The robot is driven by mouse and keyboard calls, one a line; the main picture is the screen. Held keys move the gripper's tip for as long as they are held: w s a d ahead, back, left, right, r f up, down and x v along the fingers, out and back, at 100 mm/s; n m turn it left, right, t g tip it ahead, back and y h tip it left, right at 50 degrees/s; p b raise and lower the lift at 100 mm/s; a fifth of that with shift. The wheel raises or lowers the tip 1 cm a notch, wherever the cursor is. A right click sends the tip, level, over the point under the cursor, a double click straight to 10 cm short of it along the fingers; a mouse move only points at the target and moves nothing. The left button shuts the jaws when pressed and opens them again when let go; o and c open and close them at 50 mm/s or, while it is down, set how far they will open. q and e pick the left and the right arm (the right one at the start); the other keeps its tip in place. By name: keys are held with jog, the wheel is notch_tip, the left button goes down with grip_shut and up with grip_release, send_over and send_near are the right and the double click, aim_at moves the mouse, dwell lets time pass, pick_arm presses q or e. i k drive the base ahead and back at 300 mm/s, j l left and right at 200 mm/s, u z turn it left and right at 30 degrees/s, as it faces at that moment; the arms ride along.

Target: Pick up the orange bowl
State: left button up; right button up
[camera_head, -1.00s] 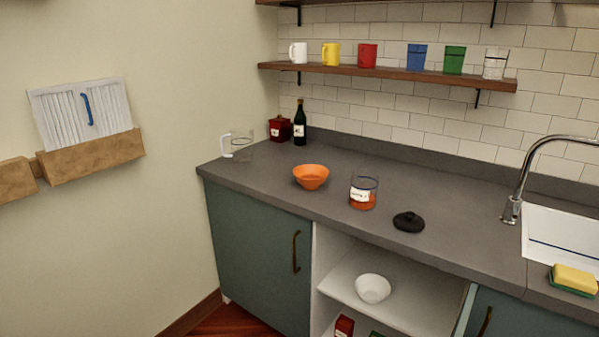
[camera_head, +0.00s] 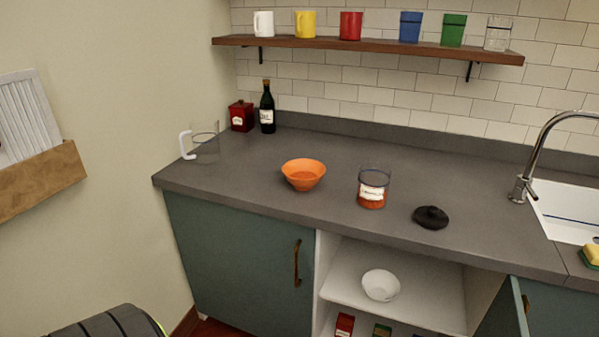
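The orange bowl (camera_head: 303,174) stands upright on the dark grey countertop (camera_head: 250,203), left of the middle of the counter and near its front part. It looks empty and nothing covers it. A dark rounded part with a yellow-green edge shows at the bottom left; it looks like part of my own body. Neither gripper is in view.
Right of the bowl stand a glass jar (camera_head: 373,188) with orange contents and a black lid (camera_head: 431,217). A clear pitcher (camera_head: 205,148), red canister (camera_head: 241,116) and dark bottle (camera_head: 267,108) stand behind left. A white bowl (camera_head: 381,285) sits on the open shelf below.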

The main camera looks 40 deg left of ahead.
aim_at(303, 173)
jog(key=j+u, duration=0.4)
jog(key=i+j+u, duration=0.15)
jog(key=u, duration=0.25)
